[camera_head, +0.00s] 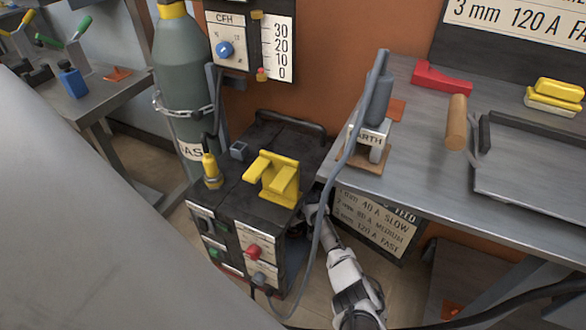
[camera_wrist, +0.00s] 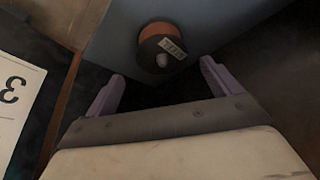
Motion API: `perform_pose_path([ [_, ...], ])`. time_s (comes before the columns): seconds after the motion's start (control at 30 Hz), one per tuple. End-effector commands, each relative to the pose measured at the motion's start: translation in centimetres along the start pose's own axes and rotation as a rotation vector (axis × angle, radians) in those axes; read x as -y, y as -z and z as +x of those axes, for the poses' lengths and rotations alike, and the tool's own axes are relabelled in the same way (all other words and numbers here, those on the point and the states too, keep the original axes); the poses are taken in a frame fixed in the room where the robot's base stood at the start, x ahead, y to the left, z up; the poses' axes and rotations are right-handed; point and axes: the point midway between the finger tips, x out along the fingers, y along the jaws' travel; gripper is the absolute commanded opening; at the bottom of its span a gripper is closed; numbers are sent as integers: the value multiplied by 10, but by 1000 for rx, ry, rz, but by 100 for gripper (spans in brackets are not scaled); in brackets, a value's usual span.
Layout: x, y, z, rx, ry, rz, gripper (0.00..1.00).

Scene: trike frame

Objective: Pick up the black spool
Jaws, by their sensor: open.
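The black spool (camera_wrist: 152,54) shows in the wrist view, at the top middle. It has a dark round face, an orange-brown band, a small white label and a pale grey knob, and sits against a blue-grey surface. My gripper (camera_wrist: 163,70) is open, its two purple fingers spread below and to either side of the spool. No contact shows. In the head view my white arm (camera_head: 345,275) reaches up beside the black welding machine (camera_head: 270,225); the fingertips and the spool are hidden there.
A grey hose (camera_head: 335,175) hangs in front of my arm. The workbench edge (camera_head: 390,185) and a lettered sign (camera_head: 375,222) are close on the right. A yellow bracket (camera_head: 273,178) is on top of the machine. In the wrist view a white panel (camera_wrist: 15,100) is at left.

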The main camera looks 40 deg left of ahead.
Motion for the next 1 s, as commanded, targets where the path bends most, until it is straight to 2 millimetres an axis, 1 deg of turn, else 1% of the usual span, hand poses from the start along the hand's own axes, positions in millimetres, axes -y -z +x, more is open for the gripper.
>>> perform_pose_path([
  [0.03,1,-2,9,3,1,-2,90],
  [0.13,2,-3,22,2,-1,-2,90],
  [0.23,4,-4,39,2,-1,-4,90],
  [0.33,4,-4,51,1,-1,-3,90],
  [0.47,4,-3,58,0,0,-1,90],
  [0.7,4,-2,57,-1,1,-1,90],
  [1.0,4,-2,57,-1,1,0,50],
])
